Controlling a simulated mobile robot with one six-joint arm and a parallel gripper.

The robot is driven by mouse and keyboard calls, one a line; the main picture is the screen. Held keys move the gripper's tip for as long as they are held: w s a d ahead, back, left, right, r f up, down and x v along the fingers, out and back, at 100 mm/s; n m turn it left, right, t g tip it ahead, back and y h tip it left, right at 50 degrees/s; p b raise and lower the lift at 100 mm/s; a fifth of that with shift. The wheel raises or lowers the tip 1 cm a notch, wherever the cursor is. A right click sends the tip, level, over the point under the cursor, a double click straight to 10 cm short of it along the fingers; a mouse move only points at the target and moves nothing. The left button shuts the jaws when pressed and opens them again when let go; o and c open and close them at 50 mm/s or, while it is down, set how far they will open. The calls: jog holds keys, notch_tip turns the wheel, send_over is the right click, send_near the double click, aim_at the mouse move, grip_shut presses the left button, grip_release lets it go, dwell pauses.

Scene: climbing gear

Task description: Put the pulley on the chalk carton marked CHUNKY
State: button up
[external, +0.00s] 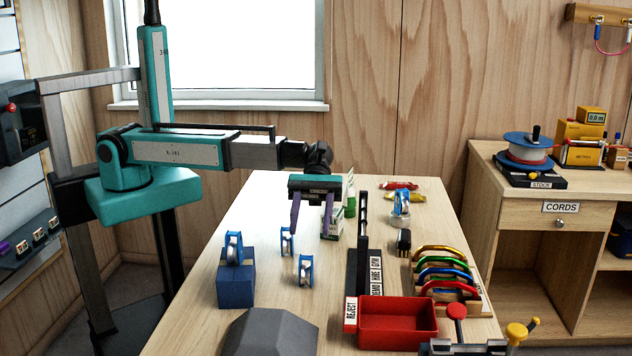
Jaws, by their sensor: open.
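My gripper (311,226) has purple fingers. It points down, open and empty, above the middle of the table. Several blue and silver pulleys are in view. One pulley (234,248) stands on a dark blue block (236,287) at the left. Another pulley (286,241) stands just left of my gripper, and a third pulley (305,270) stands nearer the camera. A blue and white pulley-like piece (400,206) is at the back right. A white and green carton (333,226) stands behind my right finger, partly hidden; I cannot read its marking.
A black stand with label plates (364,275) rises right of the gripper. A red tray (398,324) marked REJECT is at the front. Coloured carabiners (446,272) sit in a rack at the right. A grey faceted block (270,333) is at the near left. The table's back left is clear.

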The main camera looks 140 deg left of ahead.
notch_tip(320, 180, up, 4)
jog(key=s+a+m+b, duration=0.1)
jog(key=a+m+b, duration=0.15)
jog(key=m, duration=3.35)
jog(key=f, duration=0.2)
jog(key=d+f, duration=0.1)
jog(key=f, duration=0.2)
jog(key=shift+f, duration=0.15)
